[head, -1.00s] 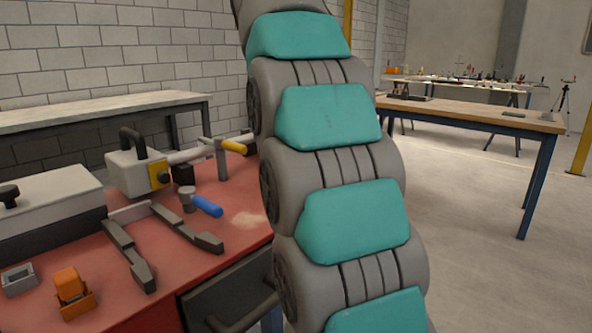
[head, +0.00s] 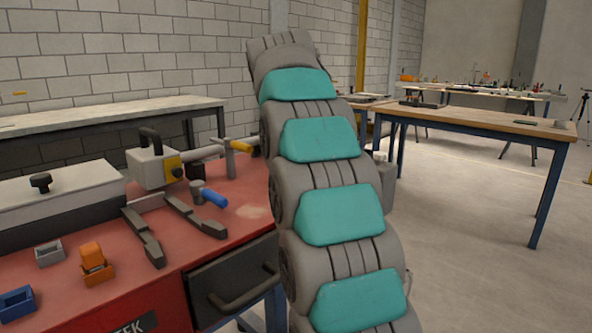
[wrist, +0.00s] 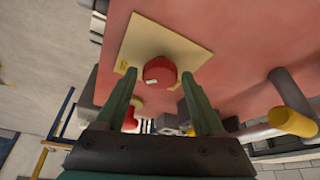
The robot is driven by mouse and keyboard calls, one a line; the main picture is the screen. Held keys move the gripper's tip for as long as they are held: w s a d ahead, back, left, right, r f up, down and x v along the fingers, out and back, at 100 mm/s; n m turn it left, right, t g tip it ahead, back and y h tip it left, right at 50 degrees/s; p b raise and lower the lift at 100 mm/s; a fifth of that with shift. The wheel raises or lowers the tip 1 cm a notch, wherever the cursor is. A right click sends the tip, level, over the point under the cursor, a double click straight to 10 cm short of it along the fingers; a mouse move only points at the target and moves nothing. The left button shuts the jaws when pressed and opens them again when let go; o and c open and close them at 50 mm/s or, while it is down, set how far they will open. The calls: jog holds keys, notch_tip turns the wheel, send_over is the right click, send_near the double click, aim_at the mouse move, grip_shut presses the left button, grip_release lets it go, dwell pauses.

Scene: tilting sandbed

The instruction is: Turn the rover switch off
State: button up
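A round red knob (wrist: 160,71) with a small white mark stands on a square cream plate (wrist: 180,42) in the wrist view. The plate lies on a red surface. I take the knob for the rover switch, but no readable label confirms this. My gripper (wrist: 160,82) is open, with one green finger at each side of the knob. I see no clear contact between fingers and knob. In the head view my arm covers the middle, and neither gripper nor knob shows.
A grey post with a yellow handle (wrist: 291,118) stands right of my gripper in the wrist view. The red bench (head: 235,222) holds a white-grey box (head: 146,168), a blue-handled part (head: 214,197) and dark bars. A wooden table (head: 470,118) stands back right. Floor between is clear.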

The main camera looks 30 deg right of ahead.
grip_shut()
dwell(0.3)
jog(key=shift+n, duration=0.3)
jog(key=shift+s+r+n+t+y, duration=0.1)
jog(key=shift+n+t+y, duration=0.35)
jog(key=shift+n, duration=0.75)
jog(key=n+y, duration=0.1)
jog(key=n, duration=0.3)
jog(key=shift+d+n+t+y, duration=0.2)
jog(key=shift+n+t+y, duration=0.05)
jog(key=shift+n+y, duration=0.1)
jog(key=n, duration=0.2)
jog(key=n+y, duration=0.2)
jog(key=n, duration=0.1)
jog(key=shift+d+n, duration=0.3)
jog(key=shift+n, duration=0.05)
jog(key=shift+n+y, duration=0.4)
jog(key=shift+n, duration=0.3)
